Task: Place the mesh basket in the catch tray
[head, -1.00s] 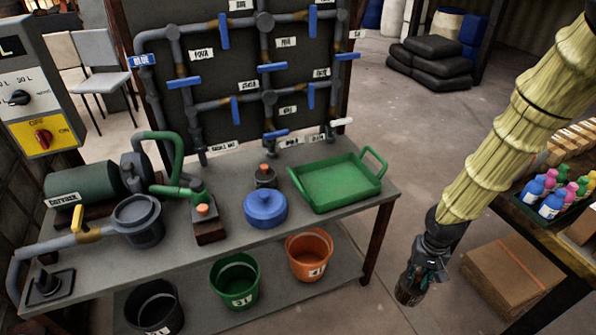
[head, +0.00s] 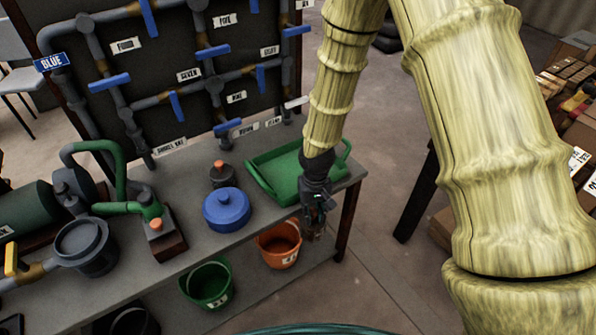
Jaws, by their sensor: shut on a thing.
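The catch tray is the green tray (head: 270,173) with raised walls and end handles, on the back right of the workbench. It looks empty where it shows; my arm hides part of its right side. My gripper (head: 317,226) points down at the bench's front right edge, in front of the tray in the picture. It is shut on a small, dark brownish thing (head: 317,235), which I take to be the mesh basket. The fingers hide most of it and its mesh cannot be made out. I see no contact between it and the tray.
A blue lidded pot (head: 227,209) and a dark fitting with an orange knob (head: 222,175) stand left of the tray. Pipes with blue valves (head: 213,52) rise behind it. An orange bucket (head: 279,245) and a green bucket (head: 207,284) sit on the lower shelf.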

